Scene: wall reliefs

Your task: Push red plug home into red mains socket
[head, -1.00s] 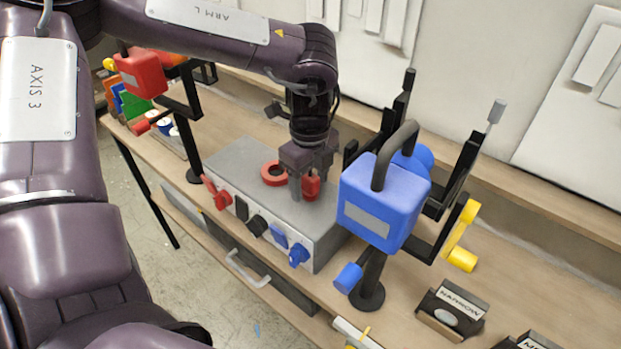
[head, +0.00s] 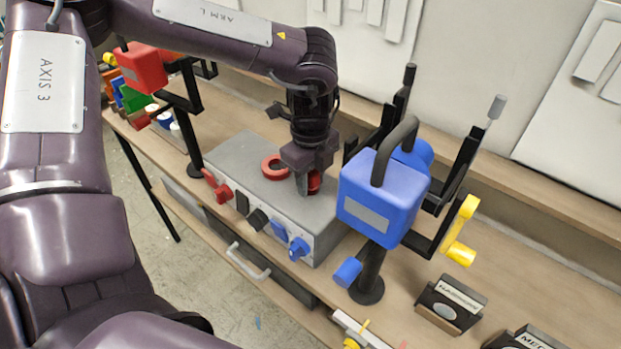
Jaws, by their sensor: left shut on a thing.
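A grey socket box (head: 325,212) stands on the bench. A red ring-shaped part (head: 275,167) lies on its top, and a red plug-like part (head: 220,190) sits at the left of its front face. My left gripper (head: 308,184) reaches down from above, right of the ring, and is shut on a red piece (head: 316,181), which looks like the red plug. The fingers hide most of that piece. I cannot tell whether it touches the box top. My right gripper is not in view.
The box front also carries black sockets (head: 257,221) and a blue plug (head: 299,249). A blue padlock-shaped block (head: 375,205) on a black stand is close to the right. A red block (head: 141,69) on a stand is at the left. Labelled black holders (head: 449,305) lie front right.

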